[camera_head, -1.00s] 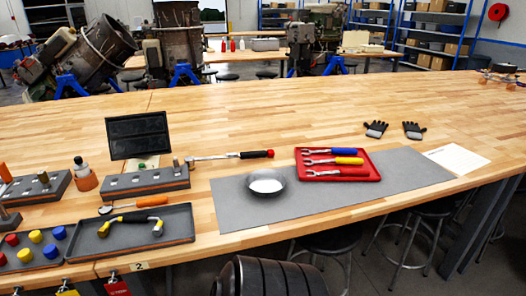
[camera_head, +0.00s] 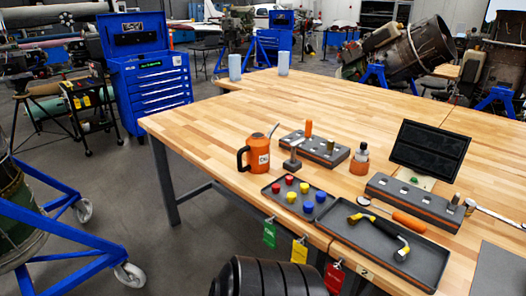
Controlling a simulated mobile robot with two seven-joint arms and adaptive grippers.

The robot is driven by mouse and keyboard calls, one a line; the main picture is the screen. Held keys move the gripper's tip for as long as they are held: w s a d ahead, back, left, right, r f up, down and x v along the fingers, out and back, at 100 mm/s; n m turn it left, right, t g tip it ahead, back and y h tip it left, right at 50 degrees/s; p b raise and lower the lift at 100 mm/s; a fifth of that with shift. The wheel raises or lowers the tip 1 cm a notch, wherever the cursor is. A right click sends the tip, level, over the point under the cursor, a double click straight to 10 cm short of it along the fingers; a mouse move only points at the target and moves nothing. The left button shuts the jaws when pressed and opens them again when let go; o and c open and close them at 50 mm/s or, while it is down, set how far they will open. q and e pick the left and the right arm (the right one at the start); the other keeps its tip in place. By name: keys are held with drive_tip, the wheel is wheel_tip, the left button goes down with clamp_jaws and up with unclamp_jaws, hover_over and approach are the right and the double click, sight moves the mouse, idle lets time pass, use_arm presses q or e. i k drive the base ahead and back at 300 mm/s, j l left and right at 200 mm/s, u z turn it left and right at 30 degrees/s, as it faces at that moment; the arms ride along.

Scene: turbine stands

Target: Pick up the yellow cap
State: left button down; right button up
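Two yellow caps stand in a dark shallow tray (camera_head: 268,192) near the table's front edge. One yellow cap (camera_head: 304,187) is in the back row, between a red cap (camera_head: 289,180) and a blue cap (camera_head: 320,197). The other yellow cap (camera_head: 292,197) is in the front row, between a red cap (camera_head: 276,188) and a blue cap (camera_head: 308,207). Neither of my grippers shows in the head view.
An orange can (camera_head: 256,155) stands left of the cap tray. A second tray (camera_head: 423,262) with a yellow-and-black tool (camera_head: 384,233) adjoins it at right. Tool holders (camera_head: 313,148), a small orange bottle (camera_head: 359,160) and a black screen (camera_head: 430,149) stand behind. The table's left part is clear.

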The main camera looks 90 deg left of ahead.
sight(291, 196)
drive_tip(key=u, duration=2.5)
